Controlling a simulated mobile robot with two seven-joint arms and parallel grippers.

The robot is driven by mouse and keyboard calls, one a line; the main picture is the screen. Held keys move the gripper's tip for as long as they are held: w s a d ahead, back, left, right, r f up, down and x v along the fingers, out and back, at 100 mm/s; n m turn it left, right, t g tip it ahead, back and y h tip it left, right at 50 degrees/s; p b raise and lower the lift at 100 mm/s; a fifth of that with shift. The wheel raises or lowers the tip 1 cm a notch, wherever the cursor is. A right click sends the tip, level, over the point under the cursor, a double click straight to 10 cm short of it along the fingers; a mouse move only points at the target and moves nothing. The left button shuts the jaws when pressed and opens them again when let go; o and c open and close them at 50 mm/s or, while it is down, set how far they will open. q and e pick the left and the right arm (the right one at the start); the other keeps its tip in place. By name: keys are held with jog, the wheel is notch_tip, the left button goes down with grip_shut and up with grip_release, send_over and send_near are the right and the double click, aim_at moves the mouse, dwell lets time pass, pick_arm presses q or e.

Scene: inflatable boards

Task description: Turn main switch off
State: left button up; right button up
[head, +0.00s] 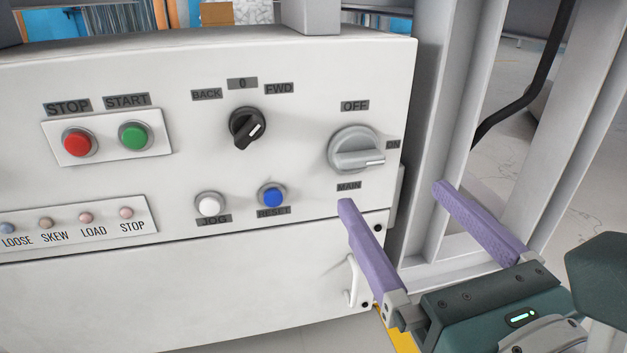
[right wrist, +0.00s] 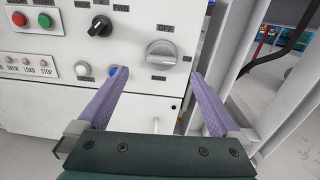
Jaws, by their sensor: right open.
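The main switch (head: 357,149) is a large grey rotary knob on the white control panel (head: 300,75), with labels OFF above, ON to its right and MAIN below. Its handle bar lies about horizontal, with its white mark toward ON. It also shows in the right wrist view (right wrist: 163,53), ahead of and between the fingers. My right gripper (head: 392,195) is open and empty, its two purple fingers apart below and right of the switch in the head view. In the right wrist view the gripper (right wrist: 159,73) points at the panel. My left gripper is in neither view.
A black selector (head: 246,128), a red STOP button (head: 77,143), a green START button (head: 134,135), a white JOG button (head: 210,204) and a blue RESET button (head: 273,195) share the panel. A grey metal frame (head: 444,110) stands close on the right.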

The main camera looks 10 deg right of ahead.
aim_at(363, 163)
jog(key=shift+m, duration=0.3)
jog(key=w, duration=0.6)
jog(key=w+f, duration=0.1)
jog(key=w, duration=0.3)
jog(key=c, duration=1.4)
